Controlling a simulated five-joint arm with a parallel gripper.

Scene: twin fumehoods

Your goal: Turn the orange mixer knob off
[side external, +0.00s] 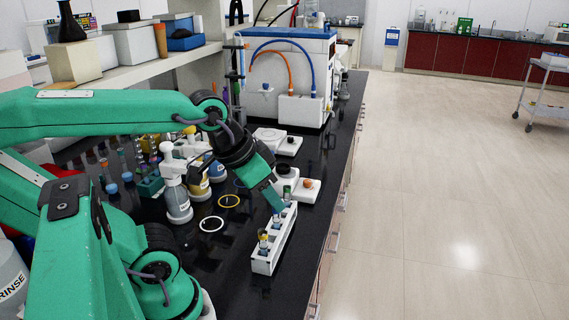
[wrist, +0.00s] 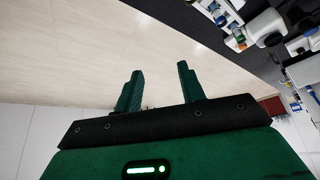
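The orange mixer knob (side external: 308,184) is a small round knob on the right end of a white mixer (side external: 313,193) on the black bench. My gripper (side external: 274,200) points down and to the right, just left of the mixer in the picture and over the white tube rack (side external: 262,266); it looks apart from the knob, though depth is hard to judge. In the wrist view my gripper (wrist: 158,83) has two green fingers standing apart with only floor seen between them.
The rack holds several capped tubes right by my gripper. Another white device (side external: 290,147) stands behind the mixer. White-topped bottles (side external: 178,203) and rings (side external: 211,224) lie to the left. The open floor (side external: 440,200) is right of the bench edge.

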